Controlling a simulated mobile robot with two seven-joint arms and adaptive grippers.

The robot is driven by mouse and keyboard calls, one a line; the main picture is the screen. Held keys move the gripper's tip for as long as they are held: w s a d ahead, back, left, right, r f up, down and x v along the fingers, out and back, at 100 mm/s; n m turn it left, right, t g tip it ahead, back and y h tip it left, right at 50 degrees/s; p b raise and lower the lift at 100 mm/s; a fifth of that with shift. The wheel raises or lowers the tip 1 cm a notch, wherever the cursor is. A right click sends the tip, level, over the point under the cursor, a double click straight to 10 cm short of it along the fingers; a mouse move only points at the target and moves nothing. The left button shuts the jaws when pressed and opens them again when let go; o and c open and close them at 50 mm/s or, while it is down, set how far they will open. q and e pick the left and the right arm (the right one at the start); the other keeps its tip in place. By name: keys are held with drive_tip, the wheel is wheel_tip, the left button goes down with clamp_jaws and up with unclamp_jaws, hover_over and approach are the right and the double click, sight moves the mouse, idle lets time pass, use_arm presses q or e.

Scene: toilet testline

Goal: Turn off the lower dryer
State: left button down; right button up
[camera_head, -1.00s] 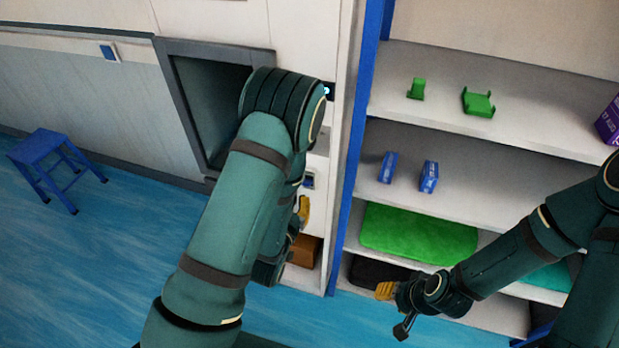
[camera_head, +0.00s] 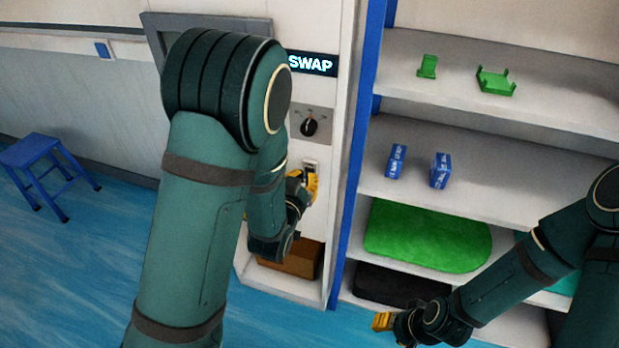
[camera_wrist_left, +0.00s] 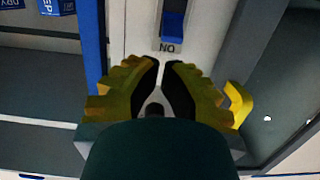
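The white dryer panel has a dark display reading "SWAP" (camera_head: 313,64), a black knob (camera_head: 310,125) and a small switch (camera_head: 310,165) below it. In the left wrist view the switch is a blue rocker (camera_wrist_left: 174,22) with upside-down "ON" lettering beside it. My left gripper (camera_head: 314,186) is just below the switch in the head view. In the wrist view its yellow and black fingertips (camera_wrist_left: 164,64) are nearly together, empty, and apart from the rocker in the picture. My left arm hides most of the dryer opening. My right gripper (camera_head: 383,321) is low by the shelves, its fingers unclear.
A shelf unit (camera_head: 480,205) with green parts, blue boxes and a green mat stands right of the panel. A brown box (camera_head: 295,258) sits in a low niche. A blue stool (camera_head: 45,165) stands at the left on open blue floor.

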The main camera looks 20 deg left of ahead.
sight(314, 163)
use_arm(q)
drive_tip(key=shift+w+f, duration=0.15)
drive_tip(key=shift+w, duration=0.95)
drive_tip(key=shift+w+f, duration=0.1)
drive_tip(key=shift+w, duration=0.95)
use_arm(e)
drive_tip(key=shift+w+r, duration=0.1)
drive_tip(key=shift+r, duration=0.1)
use_arm(q)
drive_tip(key=shift+d, duration=0.1)
use_arm(e)
drive_tip(key=shift+f, duration=0.1)
use_arm(q)
drive_tip(key=shift+f, duration=0.1)
drive_tip(key=shift+s, duration=0.2)
drive_tip(key=shift+w+b, duration=0.1)
drive_tip(key=shift+b, duration=0.3)
use_arm(e)
drive_tip(key=shift+s+a+f, duration=0.2)
drive_tip(key=shift+s+a, duration=0.05)
drive_tip(key=shift+s, duration=0.25)
drive_tip(key=shift+s+a+f, duration=0.15)
drive_tip(key=shift+s+a, duration=0.1)
drive_tip(key=shift+s, duration=0.25)
